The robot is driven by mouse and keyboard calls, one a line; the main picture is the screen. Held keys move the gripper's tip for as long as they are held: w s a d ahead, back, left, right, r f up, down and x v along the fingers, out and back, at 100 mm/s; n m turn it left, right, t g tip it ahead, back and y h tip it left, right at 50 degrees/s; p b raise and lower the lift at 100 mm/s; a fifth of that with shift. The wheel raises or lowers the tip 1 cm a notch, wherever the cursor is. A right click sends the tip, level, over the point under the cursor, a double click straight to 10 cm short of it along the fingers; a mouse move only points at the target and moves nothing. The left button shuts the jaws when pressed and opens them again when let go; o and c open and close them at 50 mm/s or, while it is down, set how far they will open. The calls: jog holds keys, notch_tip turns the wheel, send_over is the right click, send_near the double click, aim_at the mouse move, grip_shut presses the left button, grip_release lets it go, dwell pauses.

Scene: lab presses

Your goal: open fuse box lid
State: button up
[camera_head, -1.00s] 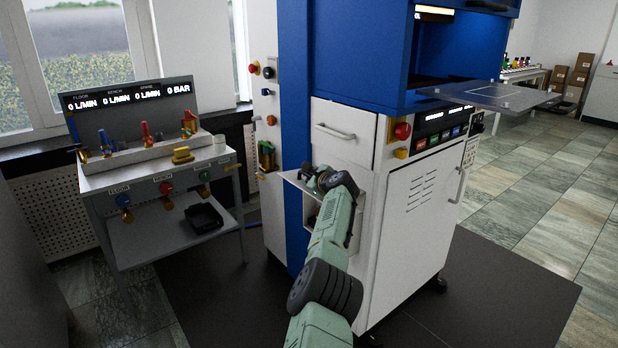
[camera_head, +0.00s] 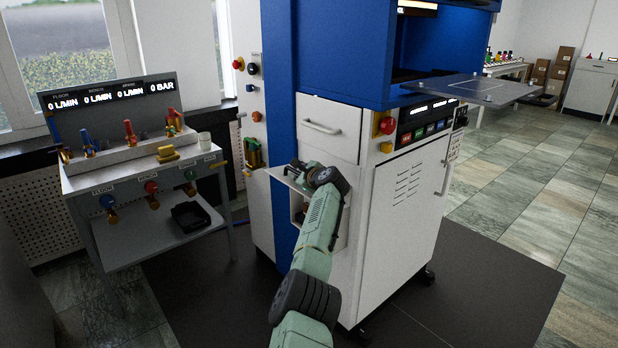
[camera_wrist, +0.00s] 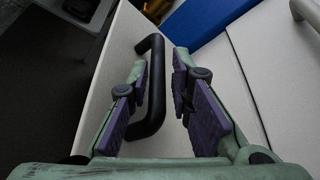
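The fuse box lid (camera_head: 284,178) is a pale panel on the front of the white press cabinet, left of my wrist. It stands out from the cabinet, and the box interior (camera_head: 299,207) shows dark below it, partly covered by my arm. In the wrist view the lid (camera_wrist: 122,50) fills the middle and carries a black bar handle (camera_wrist: 155,88). My gripper (camera_wrist: 160,88) is open, with one purple-padded finger on each side of the handle. A gap shows between the handle and the right finger. In the head view my wrist hides the fingers.
A drawer with a handle (camera_head: 322,127) is above the box, and a vented cabinet door (camera_head: 405,200) is to the right. A metal plate (camera_head: 480,88) juts out at the upper right. A bench with valves (camera_head: 150,172) stands left. Dark mat and tiled floor are clear at right.

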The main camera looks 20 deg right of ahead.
jog(key=shift+s+a+r, duration=0.1)
jog(key=shift+s+a, duration=0.05)
jog(key=shift+s, duration=0.45)
notch_tip(320, 180, up, 3)
send_over(311, 196)
jog(key=shift+w+r, duration=0.1)
